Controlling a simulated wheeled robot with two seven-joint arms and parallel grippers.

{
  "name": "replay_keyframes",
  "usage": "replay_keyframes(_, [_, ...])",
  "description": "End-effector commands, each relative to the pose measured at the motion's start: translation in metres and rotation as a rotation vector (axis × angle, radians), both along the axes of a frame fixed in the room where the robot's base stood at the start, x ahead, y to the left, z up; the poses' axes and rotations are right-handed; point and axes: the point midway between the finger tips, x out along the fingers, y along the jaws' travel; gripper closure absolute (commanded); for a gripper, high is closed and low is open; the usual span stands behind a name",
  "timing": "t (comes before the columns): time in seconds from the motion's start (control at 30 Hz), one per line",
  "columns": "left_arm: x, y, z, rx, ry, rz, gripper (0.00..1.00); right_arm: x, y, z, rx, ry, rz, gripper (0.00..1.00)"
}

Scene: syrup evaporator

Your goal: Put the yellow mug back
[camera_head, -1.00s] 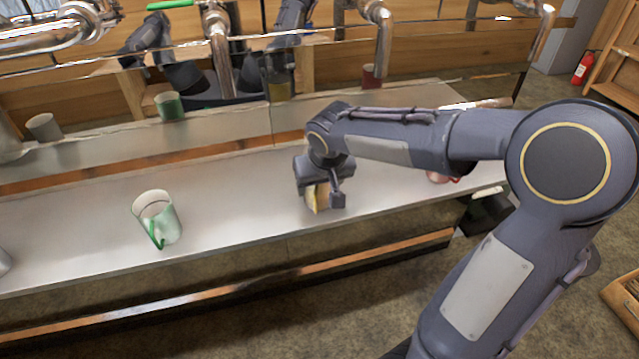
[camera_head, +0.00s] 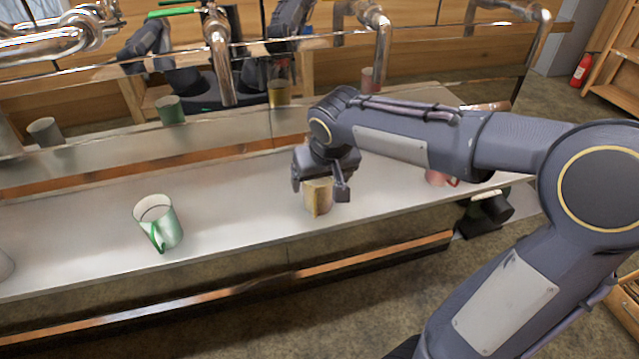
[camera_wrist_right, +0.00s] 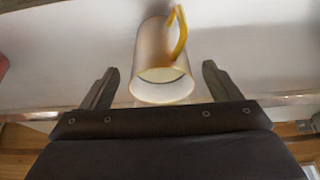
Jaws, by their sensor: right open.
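The yellow mug (camera_head: 317,199) stands upright on the metal shelf, near its front edge and right of the green-handled mug. My right gripper (camera_head: 319,188) is just above it, pointing down, with its fingers apart on either side of the mug. In the right wrist view the mug (camera_wrist_right: 162,65) is pale with a yellow handle, between the open fingers (camera_wrist_right: 160,84), with a visible gap on each side. My left gripper is not in view.
A white mug with a green handle (camera_head: 160,225) stands on the shelf (camera_head: 240,195) to the left. A red-handled mug (camera_head: 437,178) is partly hidden behind my right arm. The reflective evaporator wall (camera_head: 225,128) and pipes (camera_head: 218,55) stand behind. The shelf between the green and yellow mugs is clear.

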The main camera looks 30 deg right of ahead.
Motion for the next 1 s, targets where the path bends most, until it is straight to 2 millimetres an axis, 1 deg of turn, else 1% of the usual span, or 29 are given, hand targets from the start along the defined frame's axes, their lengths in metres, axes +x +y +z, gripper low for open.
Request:
replay_keyframes(0.03, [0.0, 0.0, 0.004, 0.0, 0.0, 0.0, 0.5, -0.004, 0.001, 0.014, 0.001, -0.005, 0.001, 0.16])
replay_keyframes(0.2, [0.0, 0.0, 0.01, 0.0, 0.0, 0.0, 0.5, -0.017, 0.004, 0.045, 0.001, -0.004, 0.001, 0.16])
replay_keyframes(0.33, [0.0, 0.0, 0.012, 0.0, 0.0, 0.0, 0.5, -0.023, 0.006, 0.06, 0.0, -0.002, 0.0, 0.16])
replay_keyframes(0.47, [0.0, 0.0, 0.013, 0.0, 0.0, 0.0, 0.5, -0.032, 0.007, 0.065, 0.009, 0.0, 0.005, 0.16])
replay_keyframes(0.57, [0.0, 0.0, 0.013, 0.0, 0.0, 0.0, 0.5, -0.06, 0.008, 0.058, 0.055, 0.001, 0.029, 0.16])
replay_keyframes(0.67, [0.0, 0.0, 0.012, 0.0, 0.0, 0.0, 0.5, -0.104, 0.016, 0.041, 0.141, -0.011, 0.071, 0.16])
replay_keyframes(0.7, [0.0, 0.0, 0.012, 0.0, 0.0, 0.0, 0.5, -0.122, 0.022, 0.032, 0.179, -0.02, 0.088, 0.16])
replay_keyframes(0.8, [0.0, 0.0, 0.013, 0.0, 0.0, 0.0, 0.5, -0.16, 0.039, 0.012, 0.264, -0.055, 0.124, 0.16])
replay_keyframes(0.9, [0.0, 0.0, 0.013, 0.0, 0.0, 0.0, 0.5, -0.185, 0.055, -0.005, 0.327, -0.095, 0.147, 0.16])
replay_keyframes(1.0, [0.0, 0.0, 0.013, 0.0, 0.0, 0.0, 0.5, -0.198, 0.065, -0.015, 0.362, -0.121, 0.159, 0.16])
